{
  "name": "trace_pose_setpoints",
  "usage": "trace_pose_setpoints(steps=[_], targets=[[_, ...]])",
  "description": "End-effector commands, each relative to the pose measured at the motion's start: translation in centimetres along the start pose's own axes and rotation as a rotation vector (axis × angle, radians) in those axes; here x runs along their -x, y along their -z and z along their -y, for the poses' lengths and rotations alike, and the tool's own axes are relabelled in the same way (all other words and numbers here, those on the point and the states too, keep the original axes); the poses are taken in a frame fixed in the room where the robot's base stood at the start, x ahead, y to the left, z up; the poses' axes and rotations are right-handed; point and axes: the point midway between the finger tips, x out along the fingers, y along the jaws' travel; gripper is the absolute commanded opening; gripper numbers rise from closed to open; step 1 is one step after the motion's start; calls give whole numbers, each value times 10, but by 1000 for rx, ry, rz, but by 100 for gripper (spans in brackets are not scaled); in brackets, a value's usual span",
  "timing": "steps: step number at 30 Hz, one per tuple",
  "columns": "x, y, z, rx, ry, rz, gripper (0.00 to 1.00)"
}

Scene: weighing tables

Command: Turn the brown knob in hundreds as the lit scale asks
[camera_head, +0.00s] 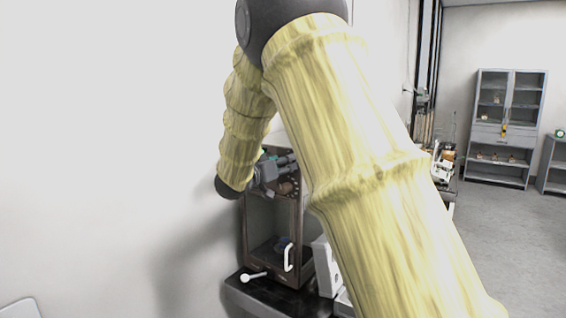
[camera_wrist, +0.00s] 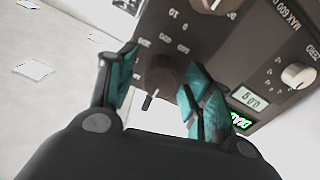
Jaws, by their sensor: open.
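The brown knob (camera_wrist: 161,76) sits on the dark front panel (camera_wrist: 212,42) in the wrist view, with printed numbers around it and a dark pointer with a pale edge sticking out below. My gripper (camera_wrist: 163,68) is open, with its teal-padded fingers on either side of the knob; I cannot tell whether they touch it. A green lit display (camera_wrist: 240,121) and a pale display (camera_wrist: 250,99) are at the right; the digits are too small to read surely. In the head view my gripper (camera_head: 284,166) is at the top of the brown scale cabinet (camera_head: 245,222).
A pale knob (camera_wrist: 298,75) is on the panel at the right, and another (camera_wrist: 214,4) is cut off at the top. The cabinet has a white handle (camera_head: 288,257) and stands on a black table (camera_head: 275,296). A grey cupboard (camera_head: 506,125) is far off at right.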

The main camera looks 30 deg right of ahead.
Motion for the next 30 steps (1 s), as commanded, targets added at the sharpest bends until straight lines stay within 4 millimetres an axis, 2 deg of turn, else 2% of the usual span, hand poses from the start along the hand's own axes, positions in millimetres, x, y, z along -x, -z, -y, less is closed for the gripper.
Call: trace_pose_setpoints(steps=[11, 14, 19, 30], targets=[[-6, 0, 0, 0, 0, 0, 51], [-5, 0, 0, 0, 0, 0, 36], [-5, 0, 0, 0, 0, 0, 6], [-5, -1, 0, -53, 0, -1, 6]])
